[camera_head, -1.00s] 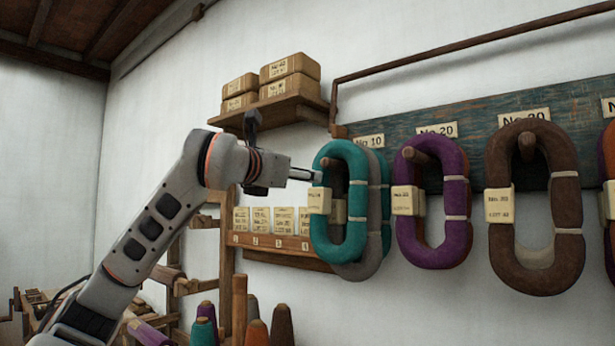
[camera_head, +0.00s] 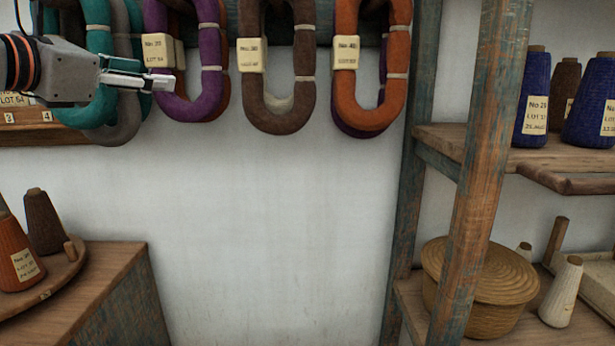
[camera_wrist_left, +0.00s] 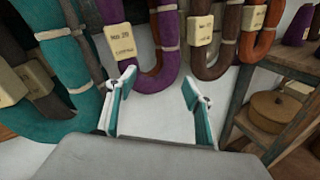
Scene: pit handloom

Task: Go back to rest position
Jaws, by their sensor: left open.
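My left gripper (camera_head: 152,80) shows at the upper left of the head view, in front of the hanging yarn skeins. In the left wrist view its two fingers (camera_wrist_left: 160,90) stand apart with nothing between them, so it is open and empty. A teal skein (camera_head: 98,105) hangs just behind it, and a purple skein (camera_head: 200,105) hangs close to its fingertips. I cannot tell whether the fingertips touch the purple skein. My right gripper is not in view.
A brown skein (camera_head: 278,120) and an orange skein (camera_head: 370,115) hang further right. A wooden shelf frame (camera_head: 478,170) stands at right with blue yarn cones (camera_head: 533,95) and a lidded basket (camera_head: 482,275). A low table (camera_head: 110,290) with cones is at lower left. Bare wall fills the middle.

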